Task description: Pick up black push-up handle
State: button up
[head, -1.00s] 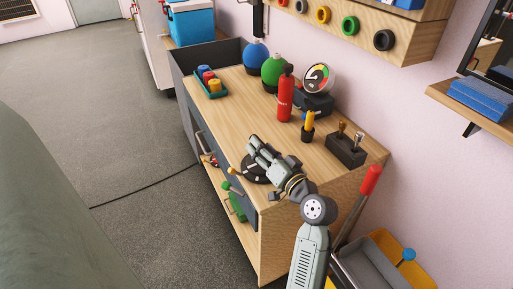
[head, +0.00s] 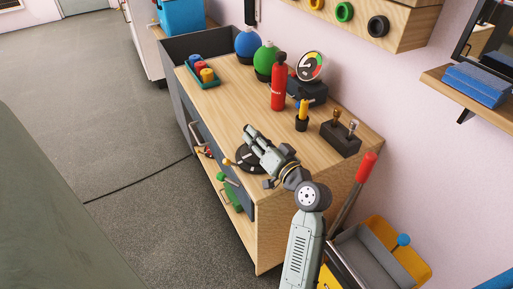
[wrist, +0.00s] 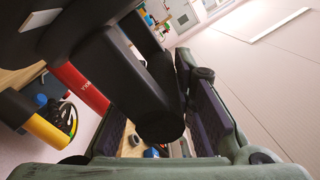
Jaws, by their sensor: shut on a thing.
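The black push-up handle (wrist: 140,85) fills much of the wrist view as a thick dark bar with a rounded end, between the two fingers. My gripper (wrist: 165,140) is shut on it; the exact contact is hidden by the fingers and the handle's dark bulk. In the head view my gripper (head: 250,133) is over the near edge of the wooden worktop, by a dark round piece (head: 246,160) with light marks. I cannot tell whether this round piece is part of the handle, nor whether the handle is clear of the top.
On the worktop (head: 225,110) stand a red extinguisher (head: 278,88), a yellow-handled tool in a black cup (head: 302,117), a dark block with two levers (head: 341,138), a gauge (head: 310,67), and blue and green balls. A red-handled lever (head: 366,168) rises beside the cabinet's right end.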

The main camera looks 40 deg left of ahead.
grip_shut()
jog(key=shift+r, duration=0.15)
notch_tip(320, 180, up, 10)
jog(key=shift+s, duration=0.1)
dwell(0.7)
